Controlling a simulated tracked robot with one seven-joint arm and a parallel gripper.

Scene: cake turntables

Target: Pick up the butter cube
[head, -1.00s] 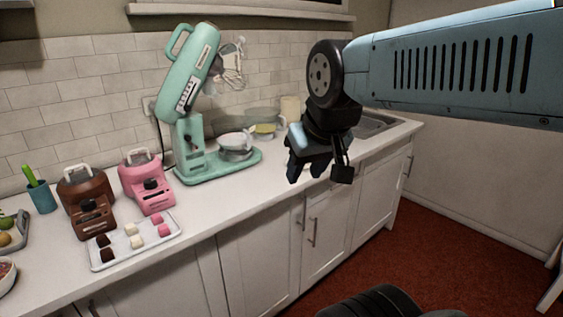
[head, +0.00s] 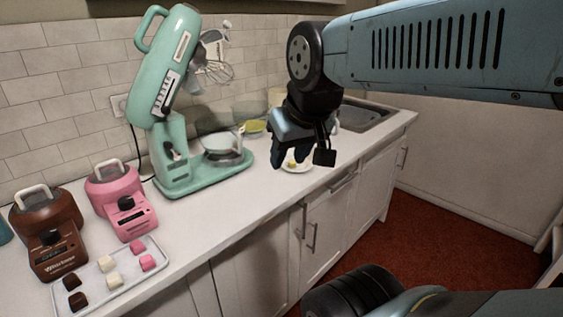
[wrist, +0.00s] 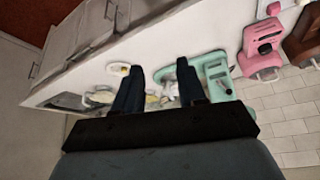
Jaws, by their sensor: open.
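A small yellow cube, which looks like the butter cube (head: 291,164), sits on a small white plate (head: 304,168) on the counter. In the head view my gripper partly covers the plate. The plate also shows in the wrist view (wrist: 116,68), where the cube is too small to make out clearly. My gripper (head: 291,157) is open and empty, with its fingers pointing down above the counter. In the wrist view the plate lies just left of the left finger, outside the gap between the fingers (wrist: 160,68).
A mint stand mixer (head: 178,160) with a bowl stands left of the plate. Pink (head: 122,200) and brown (head: 47,235) machines and a tray of coloured cubes (head: 133,283) are farther left. A sink (head: 372,113) is behind right. Clear counter lies in front of the mixer.

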